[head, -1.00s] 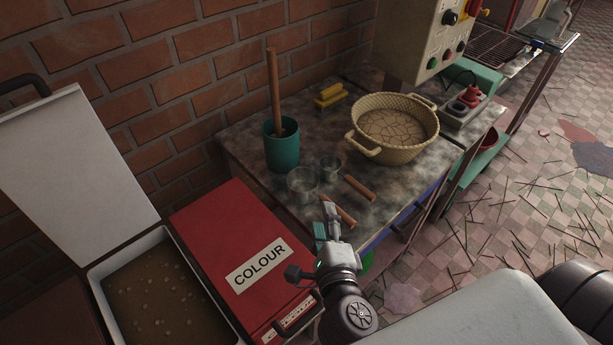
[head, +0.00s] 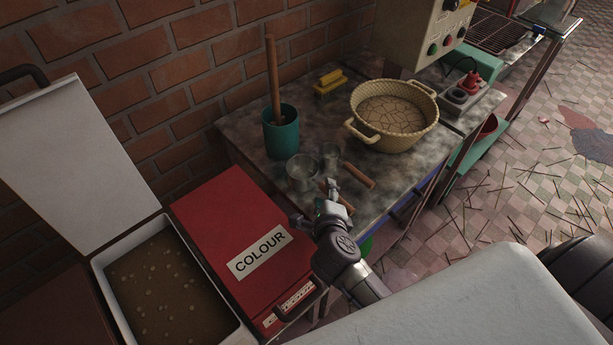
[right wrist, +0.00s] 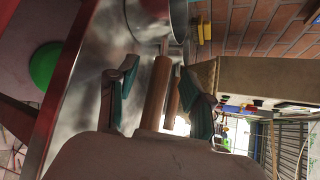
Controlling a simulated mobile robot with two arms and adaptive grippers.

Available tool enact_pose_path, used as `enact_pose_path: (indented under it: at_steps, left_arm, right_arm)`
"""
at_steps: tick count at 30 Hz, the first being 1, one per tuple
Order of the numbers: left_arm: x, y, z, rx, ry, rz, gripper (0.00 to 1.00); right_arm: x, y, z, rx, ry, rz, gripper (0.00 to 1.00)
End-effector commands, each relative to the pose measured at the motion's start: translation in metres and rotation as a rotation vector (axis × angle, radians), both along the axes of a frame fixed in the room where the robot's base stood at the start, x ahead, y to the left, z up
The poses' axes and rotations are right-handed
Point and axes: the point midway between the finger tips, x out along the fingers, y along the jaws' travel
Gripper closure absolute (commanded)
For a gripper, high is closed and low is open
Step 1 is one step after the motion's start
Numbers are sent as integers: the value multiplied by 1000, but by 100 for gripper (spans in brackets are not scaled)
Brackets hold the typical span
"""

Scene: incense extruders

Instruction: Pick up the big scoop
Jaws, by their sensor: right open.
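The big scoop (head: 301,173) lies on the worktop, with a grey see-through-looking cup and a brown wooden handle pointing to the lower right. The smaller scoop (head: 357,174) lies beside it to the right, with a similar handle. My right gripper (head: 326,199) is at the big scoop's handle and covers part of it in the head view. In the right wrist view the right gripper (right wrist: 160,97) is open, with the near handle (right wrist: 157,92) between its teal-padded fingers. Gaps show beside the handle. My left gripper is not in view.
The worktop (head: 240,130) also holds a teal pot (head: 281,135) with a stick, yellow blocks (head: 329,82) and a woven basket (head: 394,118). A red COLOUR box (head: 225,225) stands close left of the gripper. A brick wall stands behind.

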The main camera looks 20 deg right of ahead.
Motion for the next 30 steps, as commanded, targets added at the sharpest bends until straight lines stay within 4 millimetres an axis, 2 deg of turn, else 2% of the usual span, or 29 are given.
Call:
enact_pose_path:
  at_steps: [3,6,14,24,30]
  left_arm:
    - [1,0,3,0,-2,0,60]
    - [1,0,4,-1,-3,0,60]
    - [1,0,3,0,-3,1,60]
    - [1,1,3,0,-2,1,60]
    - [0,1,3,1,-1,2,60]
  right_arm:
    - [18,-7,-4,-2,-1,0,49]
    - [26,-10,-9,0,-1,0,49]
    - [28,-11,-11,1,-1,0,49]
    - [28,-11,-10,0,-1,1,100]
    - [28,-11,-10,1,-2,1,100]
